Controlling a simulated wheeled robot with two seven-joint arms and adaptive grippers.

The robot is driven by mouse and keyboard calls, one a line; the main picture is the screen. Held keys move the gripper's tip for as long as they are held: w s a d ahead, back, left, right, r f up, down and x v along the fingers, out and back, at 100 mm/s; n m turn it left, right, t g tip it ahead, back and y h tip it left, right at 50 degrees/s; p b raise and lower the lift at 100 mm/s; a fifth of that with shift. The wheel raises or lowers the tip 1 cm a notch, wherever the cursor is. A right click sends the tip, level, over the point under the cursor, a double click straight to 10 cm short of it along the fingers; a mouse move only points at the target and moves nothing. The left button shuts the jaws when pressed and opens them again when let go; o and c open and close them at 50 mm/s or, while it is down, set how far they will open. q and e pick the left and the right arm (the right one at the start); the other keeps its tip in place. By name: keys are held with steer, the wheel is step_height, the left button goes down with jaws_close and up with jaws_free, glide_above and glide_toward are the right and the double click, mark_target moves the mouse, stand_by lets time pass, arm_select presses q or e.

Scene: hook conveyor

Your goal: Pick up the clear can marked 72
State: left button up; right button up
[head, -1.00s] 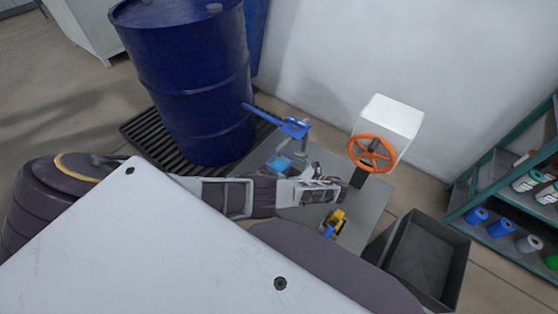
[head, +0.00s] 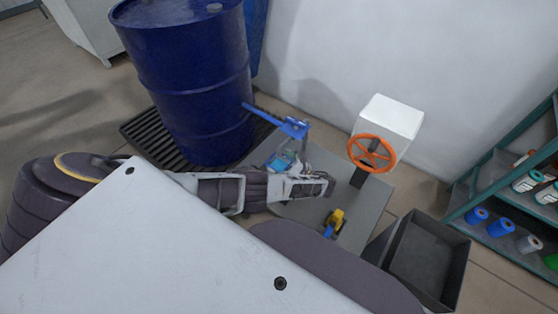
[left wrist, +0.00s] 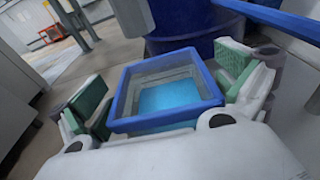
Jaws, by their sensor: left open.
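A clear, box-shaped can (left wrist: 168,90) with a blue rim and a light blue bottom or content shows in the left wrist view. My left gripper (left wrist: 163,88) is open, with a green-padded finger on each side of the can; I cannot tell whether either pad touches it. In the head view the can shows as a small blue and clear patch (head: 281,161), partly covered by my left gripper (head: 292,163). I cannot read the number 72 on it. My right gripper is not in view.
A blue lever (head: 280,122) rises just behind the can. A grey table (head: 362,212) holds a yellow and blue item (head: 335,222) and an orange handwheel (head: 372,153) on a white box. A blue drum (head: 190,85), dark bin (head: 425,255) and teal shelf (head: 490,205) stand around.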

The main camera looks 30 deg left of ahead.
arm_select(q)
steer(key=shift+a, duration=0.15)
stand_by(0.3)
steer(key=c, duration=2.2)
